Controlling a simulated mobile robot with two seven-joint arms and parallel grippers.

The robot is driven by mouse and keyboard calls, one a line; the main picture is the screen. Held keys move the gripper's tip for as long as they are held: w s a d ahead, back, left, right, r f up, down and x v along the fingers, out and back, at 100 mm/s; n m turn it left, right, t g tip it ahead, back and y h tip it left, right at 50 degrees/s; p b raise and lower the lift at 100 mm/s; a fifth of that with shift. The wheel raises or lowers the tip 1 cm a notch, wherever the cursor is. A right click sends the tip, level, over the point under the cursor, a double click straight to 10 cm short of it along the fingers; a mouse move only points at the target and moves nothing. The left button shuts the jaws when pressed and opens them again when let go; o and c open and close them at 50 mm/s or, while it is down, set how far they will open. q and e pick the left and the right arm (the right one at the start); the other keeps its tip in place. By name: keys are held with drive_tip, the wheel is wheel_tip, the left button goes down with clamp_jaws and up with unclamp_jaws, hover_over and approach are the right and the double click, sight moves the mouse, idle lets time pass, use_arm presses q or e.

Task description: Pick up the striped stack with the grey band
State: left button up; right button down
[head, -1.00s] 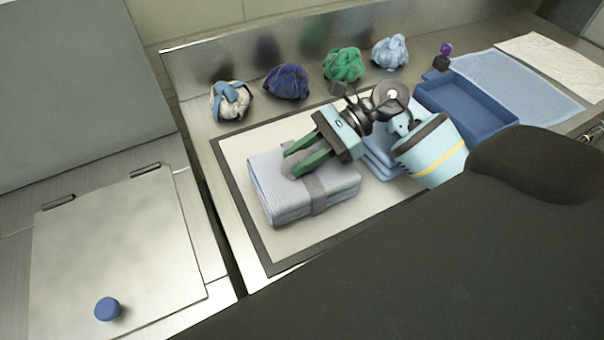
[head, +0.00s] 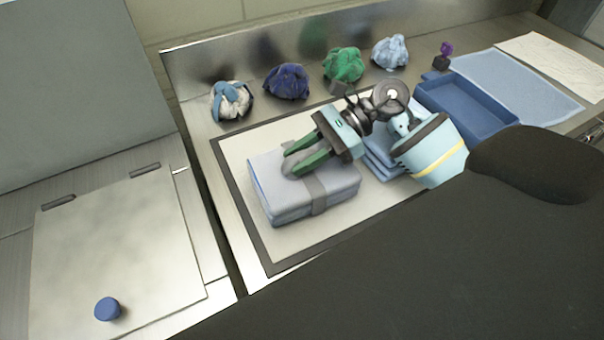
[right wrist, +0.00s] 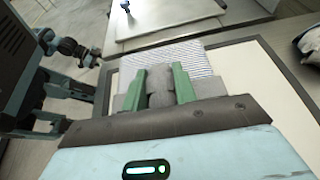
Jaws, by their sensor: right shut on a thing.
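The striped stack (head: 285,207), pale blue-white with thin lines on its side, lies flat on the light mat. A grey band (head: 318,197) wraps around it. My right gripper (head: 288,163) is over the top of the stack, its green fingers shut on a raised grey part of the band. In the right wrist view, the bunched grey band (right wrist: 160,88) sits between the two fingers (right wrist: 163,70), with the striped top (right wrist: 195,55) beyond. I cannot see a gap under the stack.
A blue folded stack (head: 378,165) lies beside my right forearm. A blue tray (head: 465,107) stands to the right. Several cloth bundles, including a green one (head: 343,65), line the back. A panel with a blue knob (head: 107,309) is at left.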

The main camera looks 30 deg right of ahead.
drive_tip(key=shift+r, duration=0.25)
wheel_tip(320, 180, up, 8)
drive_tip(key=shift+r+b, duration=0.15)
drive_tip(key=shift+b, duration=0.15)
drive_tip(key=shift+r, duration=0.75)
